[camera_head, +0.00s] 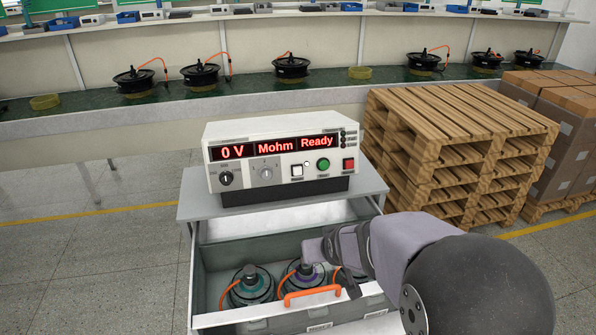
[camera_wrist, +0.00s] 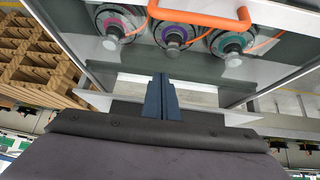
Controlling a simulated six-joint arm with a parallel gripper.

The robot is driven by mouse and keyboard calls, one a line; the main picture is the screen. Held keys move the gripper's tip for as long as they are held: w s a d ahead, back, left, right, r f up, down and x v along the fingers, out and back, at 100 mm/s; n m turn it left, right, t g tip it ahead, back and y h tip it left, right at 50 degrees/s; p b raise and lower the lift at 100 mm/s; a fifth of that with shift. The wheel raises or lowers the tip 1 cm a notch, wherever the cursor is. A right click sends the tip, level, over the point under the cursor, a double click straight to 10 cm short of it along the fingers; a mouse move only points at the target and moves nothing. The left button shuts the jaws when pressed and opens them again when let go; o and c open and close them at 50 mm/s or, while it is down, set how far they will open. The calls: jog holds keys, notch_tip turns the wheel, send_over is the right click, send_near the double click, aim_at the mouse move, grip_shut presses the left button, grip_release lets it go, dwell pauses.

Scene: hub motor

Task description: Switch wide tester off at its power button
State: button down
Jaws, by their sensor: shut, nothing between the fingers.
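The wide tester (camera_head: 280,160) is a white box on a grey cabinet in the head view. Its red display reads "0 V", "Mohm" and "Ready". I cannot read which control is the power button. My gripper (camera_head: 310,249) is below and in front of the tester, over the open drawer, apart from the buttons. In the wrist view its blue fingers (camera_wrist: 161,82) are together and empty.
The open drawer (camera_head: 211,275) holds hub motors (camera_head: 250,287) and has an orange handle (camera_head: 312,294). Stacked wooden pallets (camera_head: 450,140) and cardboard boxes (camera_head: 572,135) stand to the right. A long bench (camera_head: 100,115) with more motors runs behind. Floor is clear at left.

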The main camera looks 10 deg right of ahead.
jog(key=w+d+r+t+b, duration=0.25)
jog(key=w+t, duration=0.25)
jog(key=w, duration=0.5)
jog(key=n+t+y+b, duration=0.2)
jog(key=t+y+b, duration=0.1)
jog(key=t+y, duration=0.15)
send_near(297, 171)
jog(key=shift+s+a+r+n+t+y+b, duration=0.2)
jog(key=shift+s+r+n+t+y+b, duration=0.25)
jog(key=shift+y, duration=0.6)
jog(key=shift+s+a+r+n+t+y+b, duration=0.2)
jog(key=shift+s+n+t+y, duration=0.25)
jog(key=shift+s+y, duration=0.5)
jog(key=shift+s+a+r+n+t+y+b, duration=0.25)
jog(key=shift+s+n+t+y+b, duration=0.25)
jog(key=shift+y, duration=0.65)
jog(key=shift+w, duration=0.15)
jog(key=w+f+b, duration=0.1)
jog(key=w+f, duration=0.1)
jog(key=w, duration=0.6)
jog(key=shift+w+b, duration=0.2)
jog(key=shift+b, duration=0.15)
